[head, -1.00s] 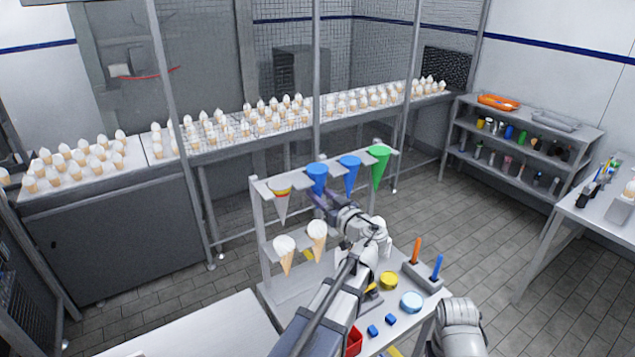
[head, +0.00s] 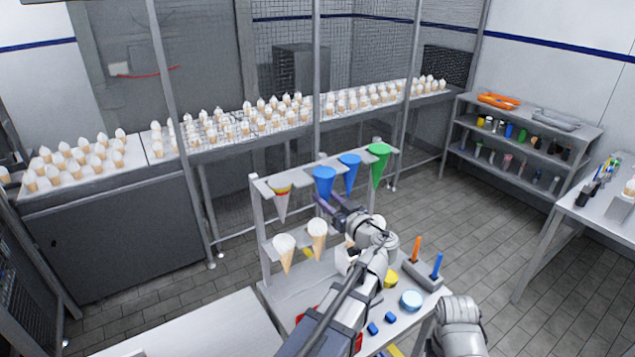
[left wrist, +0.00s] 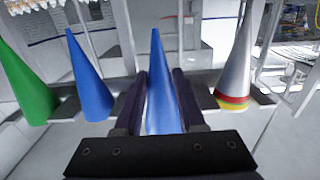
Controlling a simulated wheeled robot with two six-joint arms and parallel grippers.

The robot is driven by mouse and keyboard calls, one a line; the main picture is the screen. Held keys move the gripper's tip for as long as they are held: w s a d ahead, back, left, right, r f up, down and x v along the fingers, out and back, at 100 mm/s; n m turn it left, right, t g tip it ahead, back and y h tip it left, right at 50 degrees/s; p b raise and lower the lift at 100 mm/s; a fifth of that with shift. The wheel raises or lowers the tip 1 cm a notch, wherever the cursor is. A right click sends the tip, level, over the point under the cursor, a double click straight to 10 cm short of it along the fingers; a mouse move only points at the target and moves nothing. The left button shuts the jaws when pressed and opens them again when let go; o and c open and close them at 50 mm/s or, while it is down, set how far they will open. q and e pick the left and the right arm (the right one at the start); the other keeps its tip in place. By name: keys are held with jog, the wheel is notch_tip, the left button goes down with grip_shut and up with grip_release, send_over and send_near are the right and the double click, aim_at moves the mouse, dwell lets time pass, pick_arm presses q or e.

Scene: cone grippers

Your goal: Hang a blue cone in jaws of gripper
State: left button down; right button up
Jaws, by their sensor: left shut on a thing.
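My left gripper (head: 325,204) is shut on a blue cone (head: 325,178), which stands wide end up with its tip down in the head view. The left wrist view shows this cone (left wrist: 163,85) between the two dark fingers, tip toward the top of the picture. It is at the front of the rack's upper shelf (head: 303,178); I cannot tell if it still touches the shelf. A second blue cone (head: 350,170) and a green cone (head: 378,163) hang to its right, and a grey cone with red and yellow bands (head: 282,198) to its left. My right gripper is out of view.
Ice cream cones (head: 285,250) hang on the lower shelf, partly behind my arm. The rack's base holds blue blocks (head: 373,329), a light-blue round piece (head: 411,300) and a holder with an orange and a blue stick (head: 423,272). A long counter (head: 80,185) with many cones stands behind.

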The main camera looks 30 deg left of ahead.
pick_arm(q)
jog(key=shift+v, duration=2.6)
jog(key=shift+f, duration=0.1)
jog(key=shift+f+b, duration=0.95)
jog(key=shift+b, duration=0.1)
